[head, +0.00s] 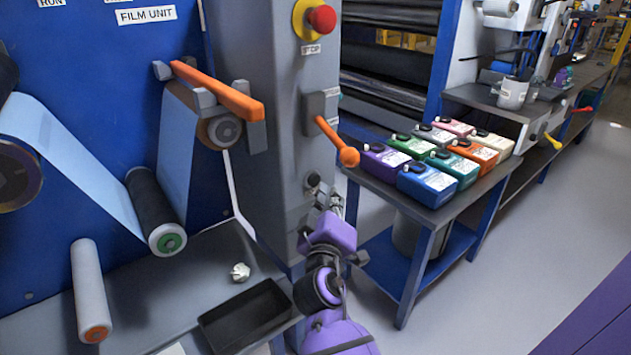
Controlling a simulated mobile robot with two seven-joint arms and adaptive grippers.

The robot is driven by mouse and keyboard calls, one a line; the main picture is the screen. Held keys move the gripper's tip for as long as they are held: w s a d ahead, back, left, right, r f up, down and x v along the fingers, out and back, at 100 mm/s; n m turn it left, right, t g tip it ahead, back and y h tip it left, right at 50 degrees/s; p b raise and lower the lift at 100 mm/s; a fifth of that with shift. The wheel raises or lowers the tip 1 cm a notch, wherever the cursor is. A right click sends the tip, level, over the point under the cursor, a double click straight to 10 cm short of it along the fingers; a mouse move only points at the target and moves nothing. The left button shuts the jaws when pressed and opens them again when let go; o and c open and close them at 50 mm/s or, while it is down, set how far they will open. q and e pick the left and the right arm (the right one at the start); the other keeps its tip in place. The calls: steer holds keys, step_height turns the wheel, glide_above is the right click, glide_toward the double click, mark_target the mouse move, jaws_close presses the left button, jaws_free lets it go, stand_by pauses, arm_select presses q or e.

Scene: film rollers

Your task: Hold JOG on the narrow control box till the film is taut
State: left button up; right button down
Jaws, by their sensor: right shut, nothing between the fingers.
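The narrow control box (272,95) is a tall grey column right of the blue film unit panel (110,60). It carries a red STOP button (321,19) on a yellow collar and an orange lever (337,142). Small dark controls (313,180) sit lower down; I cannot read a JOG label. My right gripper (326,208), behind a purple wrist, is at these lower controls; its fingers look shut and empty, and I cannot tell whether they touch. The pale blue film (75,155) runs from the left roll under a black roller (151,205) and up. My left gripper is out of view.
An orange bar (217,90) crosses above the upper right roller (222,130). A black tray (250,315) and a crumpled white scrap (240,271) lie on the grey ledge below. A table (440,210) with several coloured ink containers stands right. The floor beyond is clear.

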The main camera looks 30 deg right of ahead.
steer(key=shift+w, duration=0.15)
steer(key=shift+w, duration=0.3)
steer(key=shift+w+b, duration=0.35)
steer(key=shift+w, duration=0.1)
stand_by(2.5)
steer(key=shift+s, duration=0.15)
stand_by(1.4)
steer(key=shift+s, duration=0.75)
steer(key=s+p, duration=0.1)
steer(key=s, duration=0.4)
steer(key=shift+d, duration=0.2)
